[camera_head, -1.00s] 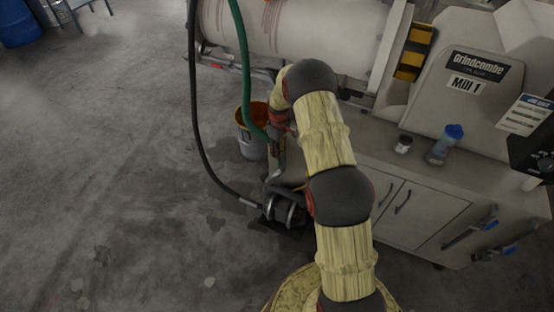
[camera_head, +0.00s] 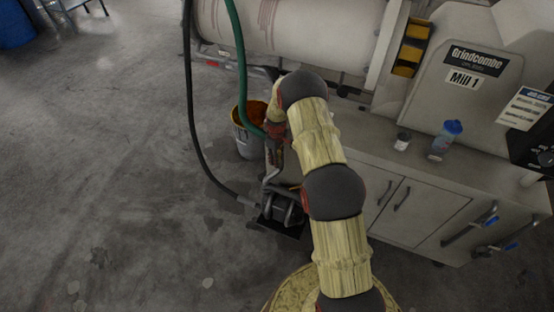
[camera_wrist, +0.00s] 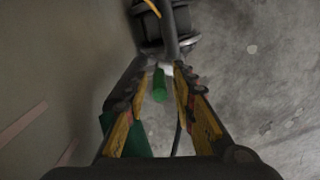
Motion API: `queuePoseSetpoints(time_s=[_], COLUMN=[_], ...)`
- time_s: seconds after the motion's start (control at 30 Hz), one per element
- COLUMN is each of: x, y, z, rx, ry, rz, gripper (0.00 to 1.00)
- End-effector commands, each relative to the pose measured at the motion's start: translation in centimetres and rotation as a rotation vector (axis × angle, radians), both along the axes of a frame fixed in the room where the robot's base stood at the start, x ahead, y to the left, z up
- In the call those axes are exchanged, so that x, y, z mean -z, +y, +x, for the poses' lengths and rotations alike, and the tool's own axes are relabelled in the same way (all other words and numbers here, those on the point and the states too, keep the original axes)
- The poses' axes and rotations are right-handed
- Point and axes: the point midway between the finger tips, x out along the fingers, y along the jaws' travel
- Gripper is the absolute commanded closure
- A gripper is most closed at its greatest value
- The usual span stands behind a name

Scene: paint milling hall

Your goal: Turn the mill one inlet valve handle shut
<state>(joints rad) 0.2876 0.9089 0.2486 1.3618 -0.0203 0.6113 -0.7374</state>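A short green handle (camera_wrist: 160,86) shows in the wrist view, between the fingers of my gripper (camera_wrist: 160,78). I take it for the inlet valve handle. The yellow and black fingers stand apart with a gap on each side of it, and the gripper looks open. Whether a finger touches the handle I cannot tell. A grey pipe (camera_wrist: 169,35) runs just beyond the fingertips to a dark pump (camera_wrist: 150,30). In the head view, the pump (camera_head: 283,209) sits on the floor below my gripper, and my arm hides the handle. The mill (camera_head: 490,75) carries a "Mill 1" label.
A green hose (camera_head: 243,75) and a black hose (camera_head: 196,120) hang near my gripper. A bucket (camera_head: 246,143) stands left of it. A cabinet (camera_head: 425,210) is on the right, with a blue-capped bottle (camera_head: 446,138) and a small jar (camera_head: 402,141) on top. The floor at left is open.

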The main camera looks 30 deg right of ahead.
Motion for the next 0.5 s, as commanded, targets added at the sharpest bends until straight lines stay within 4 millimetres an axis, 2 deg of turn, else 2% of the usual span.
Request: queuePoseSetpoints(time_s=[0.4,0.5], x=[-0.01,-0.01], y=[0.02,0.02], z=[-0.01,-0.02], rx=[0.000,0.000], ry=[0.000,0.000], rz=[0.000,0.000], gripper=[1.00,1.00])
